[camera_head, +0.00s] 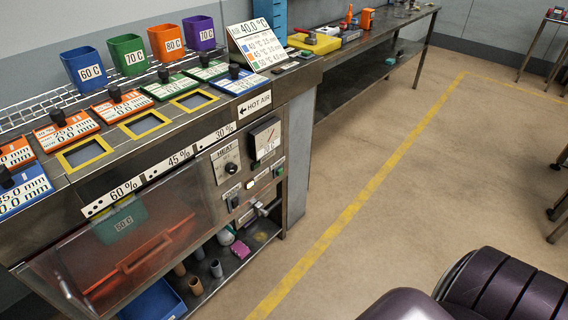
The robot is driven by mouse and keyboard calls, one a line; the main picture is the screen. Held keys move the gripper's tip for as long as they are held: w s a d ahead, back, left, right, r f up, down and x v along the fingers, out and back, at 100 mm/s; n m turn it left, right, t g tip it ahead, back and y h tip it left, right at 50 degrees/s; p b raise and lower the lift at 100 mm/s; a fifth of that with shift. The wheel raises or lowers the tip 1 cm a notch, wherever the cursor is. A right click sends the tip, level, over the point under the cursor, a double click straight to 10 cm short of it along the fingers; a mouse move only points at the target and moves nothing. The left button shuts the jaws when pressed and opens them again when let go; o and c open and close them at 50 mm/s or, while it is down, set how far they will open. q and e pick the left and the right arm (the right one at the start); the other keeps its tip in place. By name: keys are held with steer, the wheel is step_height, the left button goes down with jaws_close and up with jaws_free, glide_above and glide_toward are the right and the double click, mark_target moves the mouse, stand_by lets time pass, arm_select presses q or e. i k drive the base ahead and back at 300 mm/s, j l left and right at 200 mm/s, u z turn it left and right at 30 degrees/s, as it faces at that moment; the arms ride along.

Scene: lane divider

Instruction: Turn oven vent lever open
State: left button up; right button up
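The oven stands at the left, with a see-through front door (75,262) and an orange tray (140,262) and a green "50 C" cup (120,222) behind it. Neither of my grippers is in view.
Coloured cups (125,54) and labelled cards with black knobs (116,102) crowd the bench top. A lower shelf (252,240) holds small parts and a blue bin (155,302). A long side table (375,40) stands behind.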

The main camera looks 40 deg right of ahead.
mark_target(265, 212)
steer(key=z, duration=1.05)
steer(key=k+l, duration=0.1)
steer(key=l+u, duration=0.05)
steer(key=l, duration=0.05)
